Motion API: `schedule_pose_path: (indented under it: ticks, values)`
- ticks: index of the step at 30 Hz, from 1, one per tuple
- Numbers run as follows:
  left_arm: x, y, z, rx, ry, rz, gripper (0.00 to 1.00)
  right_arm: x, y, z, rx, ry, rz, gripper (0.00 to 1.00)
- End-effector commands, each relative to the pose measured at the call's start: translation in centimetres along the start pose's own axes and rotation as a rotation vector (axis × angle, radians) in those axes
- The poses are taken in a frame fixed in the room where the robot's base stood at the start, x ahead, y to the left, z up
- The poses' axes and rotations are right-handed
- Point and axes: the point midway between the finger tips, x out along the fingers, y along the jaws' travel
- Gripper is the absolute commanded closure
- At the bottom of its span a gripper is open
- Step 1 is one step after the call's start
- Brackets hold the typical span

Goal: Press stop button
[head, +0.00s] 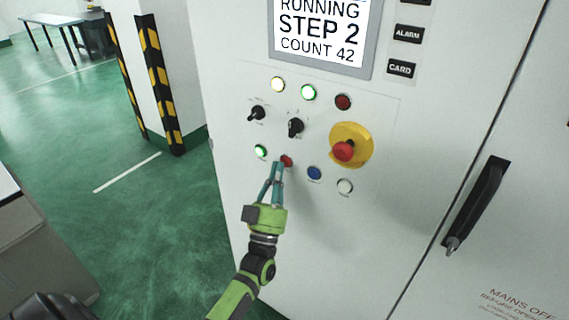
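A white control cabinet (225,120) carries a panel of buttons and switches. A small red button (286,161), apparently the stop button, sits in the lower row between a lit green button (261,151) and a blue button (314,173). My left gripper (278,166) reaches up from below, its two teal fingers drawn together at the tips and empty. The fingertips are at the lower left edge of the red button and partly overlap it. I cannot tell whether they touch it. My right gripper is not in view.
A yellow-backed red emergency knob (344,151) sticks out at the right. Two black selector switches (295,127) stand above the button row. The screen (318,30) reads RUNNING, STEP 2, COUNT 42. A black door handle (478,205) protrudes farther right. Green floor lies open at left.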

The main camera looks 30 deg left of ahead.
Motion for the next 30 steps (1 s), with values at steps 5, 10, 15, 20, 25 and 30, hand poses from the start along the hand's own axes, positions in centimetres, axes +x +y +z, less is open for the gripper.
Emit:
schedule_pose_path:
  ticks: [5,10,15,20,25,30]
  values:
    - [0.04,0.0,0.04,0.0,-0.001,0.0,1.0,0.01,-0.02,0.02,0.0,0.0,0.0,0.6]
    - [0.04,0.02,0.06,0.0,-0.001,0.0,1.0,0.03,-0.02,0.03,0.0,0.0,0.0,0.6]
    - [0.14,0.06,0.17,0.0,-0.001,0.0,1.0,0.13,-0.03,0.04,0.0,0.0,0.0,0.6]
    - [0.28,0.11,0.31,0.0,-0.001,0.0,1.0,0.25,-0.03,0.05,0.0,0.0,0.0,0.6]
    - [0.42,0.17,0.46,0.0,-0.001,0.0,1.0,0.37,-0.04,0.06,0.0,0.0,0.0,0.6]
    - [0.55,0.22,0.61,0.0,-0.002,0.0,1.0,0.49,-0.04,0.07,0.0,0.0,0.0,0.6]
